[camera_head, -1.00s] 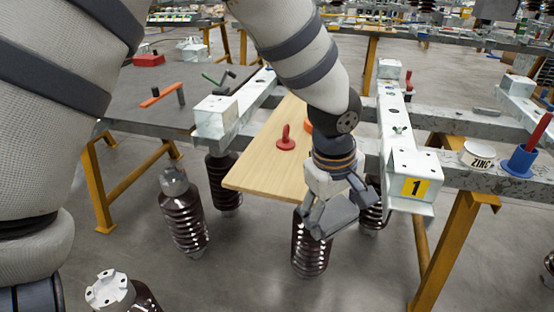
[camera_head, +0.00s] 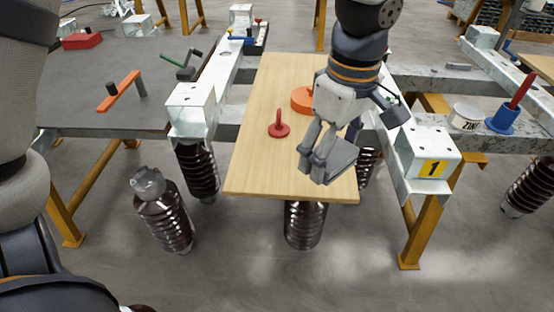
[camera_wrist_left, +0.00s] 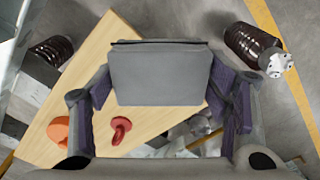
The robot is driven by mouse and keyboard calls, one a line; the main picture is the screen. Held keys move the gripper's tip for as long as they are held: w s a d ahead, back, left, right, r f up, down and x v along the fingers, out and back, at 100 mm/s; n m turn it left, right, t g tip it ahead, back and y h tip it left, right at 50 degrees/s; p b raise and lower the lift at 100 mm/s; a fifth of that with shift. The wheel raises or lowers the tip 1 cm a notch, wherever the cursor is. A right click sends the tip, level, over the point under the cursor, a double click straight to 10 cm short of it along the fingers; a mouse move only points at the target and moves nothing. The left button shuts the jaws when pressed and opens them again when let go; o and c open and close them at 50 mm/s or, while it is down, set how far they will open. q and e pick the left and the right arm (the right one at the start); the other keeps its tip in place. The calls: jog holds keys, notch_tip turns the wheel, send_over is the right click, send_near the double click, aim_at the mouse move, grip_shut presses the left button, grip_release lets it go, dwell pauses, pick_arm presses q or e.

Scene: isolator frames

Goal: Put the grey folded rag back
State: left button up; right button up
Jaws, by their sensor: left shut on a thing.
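My left gripper (camera_head: 327,160) is shut on the grey folded rag (camera_head: 335,158), above the front right part of a wooden board. The rag also shows in the left wrist view (camera_wrist_left: 160,75) as a flat grey rectangle between the two fingers (camera_wrist_left: 160,105). From the head view, the rag looks raised above the board (camera_head: 250,175), but its exact height is hard to tell. My right gripper is not in view.
On the board stand a red knobbed piece (camera_head: 279,128) and an orange round piece (camera_head: 302,99), partly behind my gripper. Metal beams flank the board, the right one bearing a yellow label 1 (camera_head: 432,168). A white tin (camera_head: 465,116) and blue holder (camera_head: 505,121) stand right. Brown insulators (camera_head: 165,215) stand below.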

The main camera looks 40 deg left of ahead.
pick_arm(q)
jog(key=w+a+f+b, duration=0.1)
jog(key=w+a+f, duration=0.35)
jog(key=a, duration=0.45)
jog(key=b, duration=0.1)
send_over(283, 169)
notch_tip(283, 169, down, 6)
jog(key=shift+d+r, duration=0.1)
notch_tip(283, 169, down, 3)
jog(key=shift+r, duration=0.1)
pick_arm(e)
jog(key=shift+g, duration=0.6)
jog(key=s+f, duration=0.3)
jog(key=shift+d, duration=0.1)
pick_arm(q)
jog(key=o, duration=1.2)
